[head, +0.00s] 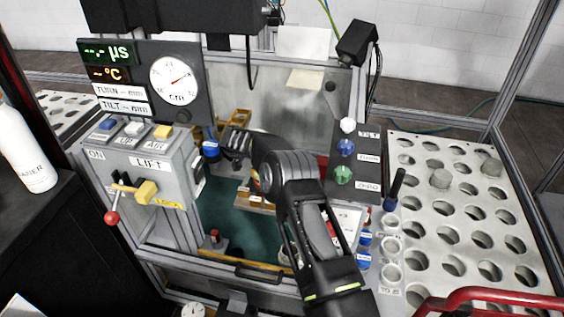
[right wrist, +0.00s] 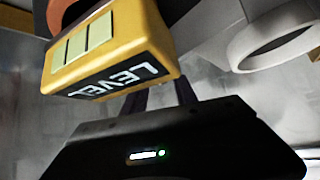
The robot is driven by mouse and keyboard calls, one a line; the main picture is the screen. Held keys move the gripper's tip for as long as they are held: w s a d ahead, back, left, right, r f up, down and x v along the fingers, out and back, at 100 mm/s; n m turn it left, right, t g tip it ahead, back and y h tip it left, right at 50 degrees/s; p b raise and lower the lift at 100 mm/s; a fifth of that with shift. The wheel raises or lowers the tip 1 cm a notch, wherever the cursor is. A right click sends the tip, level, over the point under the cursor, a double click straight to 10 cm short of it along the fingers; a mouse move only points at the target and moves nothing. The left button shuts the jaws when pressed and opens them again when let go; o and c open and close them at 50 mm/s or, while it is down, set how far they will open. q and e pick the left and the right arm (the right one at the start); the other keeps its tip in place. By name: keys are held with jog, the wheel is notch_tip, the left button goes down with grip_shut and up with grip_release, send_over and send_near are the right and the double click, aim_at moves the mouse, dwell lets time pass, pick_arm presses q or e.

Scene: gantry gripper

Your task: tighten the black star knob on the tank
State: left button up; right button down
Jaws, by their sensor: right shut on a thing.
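My right gripper (head: 236,142) reaches across the tank (head: 225,215) to its back left part. In the right wrist view its two dark fingers run up behind a yellow block marked LEVEL (right wrist: 118,50), which hides the fingertips. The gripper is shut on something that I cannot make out. I cannot pick out the black star knob for certain; it may be hidden at the fingertips. A blue-topped part (head: 210,149) is just left of the gripper in the head view. My left gripper is not in view.
A control box marked LIFT (head: 150,163) with a red-ended lever stands left of the tank. A post with coloured knobs (head: 345,147) and a pale perforated plate (head: 460,205) are at the right. A white ring (right wrist: 275,35) is close in the right wrist view.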

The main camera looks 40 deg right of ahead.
jog(key=shift+f+m+g+b, duration=0.2)
jog(key=shift+m+g+b, duration=0.1)
jog(key=shift+m+b, duration=0.15)
jog(key=shift+r+m+g+b, duration=0.15)
jog(key=shift+m+g+b, duration=0.1)
jog(key=shift+g+b, duration=0.05)
jog(key=c, duration=1)
grip_release()
jog(key=shift+o, duration=0.2)
jog(key=shift+w+r, duration=0.1)
